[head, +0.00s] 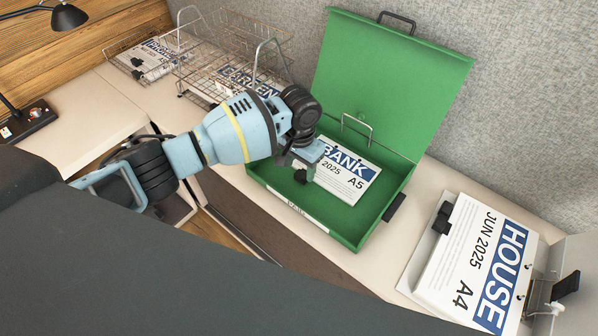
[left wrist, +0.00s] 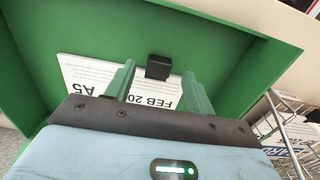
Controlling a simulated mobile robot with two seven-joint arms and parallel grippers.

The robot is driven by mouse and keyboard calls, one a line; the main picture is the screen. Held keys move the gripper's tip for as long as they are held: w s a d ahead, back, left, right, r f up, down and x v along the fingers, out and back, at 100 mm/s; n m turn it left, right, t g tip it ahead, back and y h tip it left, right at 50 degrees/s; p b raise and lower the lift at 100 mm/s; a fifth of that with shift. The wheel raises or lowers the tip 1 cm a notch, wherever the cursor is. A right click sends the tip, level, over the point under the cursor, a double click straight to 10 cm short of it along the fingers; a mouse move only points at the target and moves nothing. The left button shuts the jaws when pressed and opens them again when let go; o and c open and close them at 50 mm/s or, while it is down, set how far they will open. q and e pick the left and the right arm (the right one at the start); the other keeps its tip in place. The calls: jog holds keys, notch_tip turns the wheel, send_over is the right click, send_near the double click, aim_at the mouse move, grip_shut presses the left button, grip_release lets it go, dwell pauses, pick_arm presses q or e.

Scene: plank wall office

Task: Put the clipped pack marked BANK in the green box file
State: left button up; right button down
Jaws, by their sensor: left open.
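The pack marked BANK (head: 346,177), white with a blue band and "A5", lies flat inside the green box file (head: 398,150). The box file stands open on the desk with its lid raised at the back. In the left wrist view, the pack (left wrist: 90,76) lies on the green floor, its black clip (left wrist: 159,67) in line with the gap between my fingers. My left gripper (head: 308,166) is open over the box, at the clip end of the pack. I cannot tell whether the fingers touch the pack or clip. My right gripper is out of view.
Wire trays (head: 215,80) at the back left hold a pack marked GARDEN (head: 250,80) and another pack (head: 150,58). A black lamp (head: 66,17) stands at the far left. A grey partition rises behind.

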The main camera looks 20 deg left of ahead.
pick_arm(q)
notch_tip(320, 180, up, 9)
jog(key=p, duration=0.1)
jog(key=shift+f, duration=0.15)
dwell(1.3)
